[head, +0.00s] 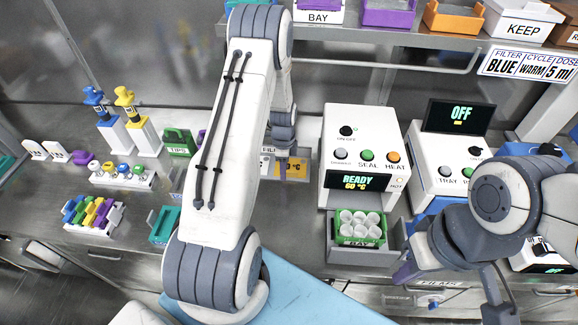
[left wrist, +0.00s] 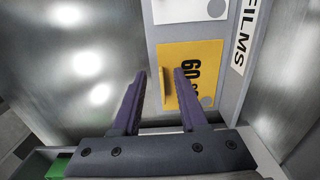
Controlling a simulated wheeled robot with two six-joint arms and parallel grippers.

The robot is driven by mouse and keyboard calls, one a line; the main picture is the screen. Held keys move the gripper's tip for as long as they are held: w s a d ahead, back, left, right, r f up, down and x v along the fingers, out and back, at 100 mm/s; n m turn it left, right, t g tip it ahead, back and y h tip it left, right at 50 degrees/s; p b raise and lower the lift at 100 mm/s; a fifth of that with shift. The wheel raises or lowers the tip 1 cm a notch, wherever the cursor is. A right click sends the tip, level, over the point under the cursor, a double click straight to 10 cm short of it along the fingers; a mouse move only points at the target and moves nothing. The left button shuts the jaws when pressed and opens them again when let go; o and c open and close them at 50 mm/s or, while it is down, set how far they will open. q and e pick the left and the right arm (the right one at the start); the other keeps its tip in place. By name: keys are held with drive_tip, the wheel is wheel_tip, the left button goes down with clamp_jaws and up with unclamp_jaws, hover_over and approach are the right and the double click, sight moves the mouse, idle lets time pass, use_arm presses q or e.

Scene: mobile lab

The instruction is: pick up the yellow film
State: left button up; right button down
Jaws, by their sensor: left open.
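The yellow film (left wrist: 203,58), a flat sheet marked "60", lies in the films holder in the left wrist view. A thin raised yellow tab (left wrist: 167,88) stands at its edge. In the head view the film (head: 296,167) is partly hidden behind my left arm. My left gripper (left wrist: 160,74) is open, its purple fingers on either side of the tab, with no visible contact. It shows small in the head view (head: 281,167). My right gripper (head: 404,272) shows only as a purple part beside the sealer drawer, mostly hidden by its arm.
A white film (left wrist: 190,8) lies beyond the yellow one, beside a "FILMS" label (left wrist: 250,35). The sealer (head: 358,150) reads "READY 60 °C"; its open drawer (head: 345,262) holds a green rack of white cups (head: 360,226). A green tips box (head: 180,141) stands at left.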

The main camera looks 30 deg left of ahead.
use_arm(q)
drive_tip(key=shift+f, duration=0.25)
clamp_jaws()
drive_tip(key=shift+r, duration=0.1)
